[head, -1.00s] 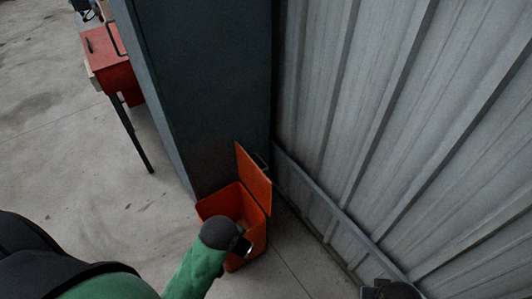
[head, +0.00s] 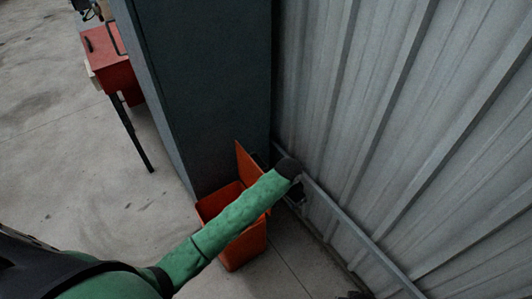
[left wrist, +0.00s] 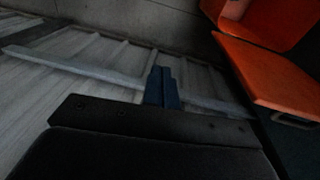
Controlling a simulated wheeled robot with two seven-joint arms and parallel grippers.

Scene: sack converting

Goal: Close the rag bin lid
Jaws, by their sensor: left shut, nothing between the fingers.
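The orange rag bin (head: 244,250) stands on the floor in the head view, with its lid (head: 247,165) raised upright on the wall side. My left arm crosses over the bin and hides part of its opening and lid. My left gripper (head: 297,198) is beyond the lid, on the side of the corrugated wall. In the left wrist view the fingers (left wrist: 161,88) are together and empty. The lid (left wrist: 266,70) shows to their right with its dark handle (left wrist: 294,120), apart from the fingers. My right gripper is not clearly seen.
A dark grey cabinet or pillar (head: 200,90) stands right behind the bin. The corrugated metal wall (head: 400,120) with a low rail (head: 345,225) closes in the right side. A red box on dark legs (head: 108,60) stands at upper left. Open floor (head: 60,150) lies at left.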

